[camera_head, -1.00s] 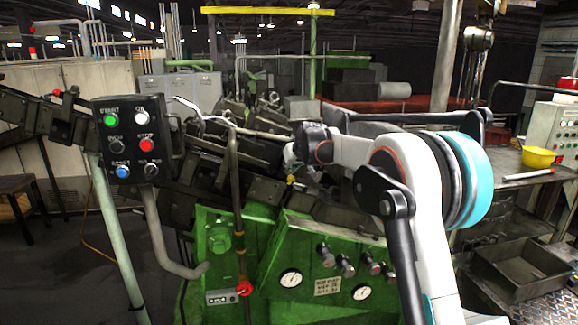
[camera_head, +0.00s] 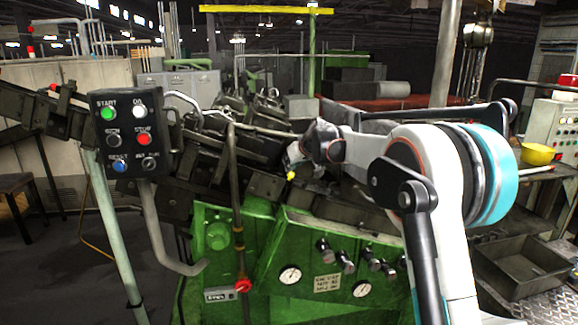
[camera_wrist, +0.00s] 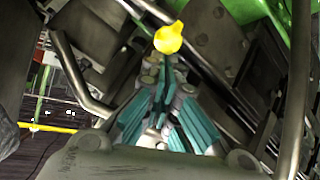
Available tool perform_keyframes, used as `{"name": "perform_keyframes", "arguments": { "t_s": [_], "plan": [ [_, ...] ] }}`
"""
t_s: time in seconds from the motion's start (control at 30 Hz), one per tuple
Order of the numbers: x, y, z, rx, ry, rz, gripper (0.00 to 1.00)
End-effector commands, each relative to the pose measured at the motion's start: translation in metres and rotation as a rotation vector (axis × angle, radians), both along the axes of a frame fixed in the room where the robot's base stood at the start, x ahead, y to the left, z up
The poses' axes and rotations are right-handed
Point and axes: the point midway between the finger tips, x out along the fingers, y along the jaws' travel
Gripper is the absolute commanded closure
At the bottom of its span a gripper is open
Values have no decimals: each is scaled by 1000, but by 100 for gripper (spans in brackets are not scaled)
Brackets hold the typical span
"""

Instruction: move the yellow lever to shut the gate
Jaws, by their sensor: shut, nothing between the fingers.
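The yellow lever shows as a small yellow knob (camera_head: 291,176) above the green machine panel in the head view. In the wrist view the yellow knob (camera_wrist: 168,38) is large and sits just past my fingertips. My gripper (camera_wrist: 162,72) has its teal fingers together, with nothing held between them. In the head view my gripper (camera_head: 293,165) is small, points down and left, and ends close by the knob. I cannot tell whether the fingertips touch it. The lever's shaft and the gate cannot be made out.
A control box (camera_head: 128,135) with coloured buttons stands at the left. A bent dark pipe (camera_head: 235,190) rises left of my gripper. The green panel (camera_head: 320,265) with gauges and knobs is below. Dark metal machine parts crowd around my gripper. A yellow bowl (camera_head: 538,153) is at the far right.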

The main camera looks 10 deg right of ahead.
Motion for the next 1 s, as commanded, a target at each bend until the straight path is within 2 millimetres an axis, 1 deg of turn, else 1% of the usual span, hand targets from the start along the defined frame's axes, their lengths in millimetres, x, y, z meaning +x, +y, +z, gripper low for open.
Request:
{"name": "perform_keyframes", "arguments": {
  "t_s": [0.03,0.17,0.5,1.0],
  "plan": [
    [-3,-2,-3,1,-8,19,100],
    [-11,-4,-5,2,-40,96,100],
    [-36,-15,-10,4,-157,388,100],
    [-65,-44,-19,1,-335,827,100]
  ]
}}
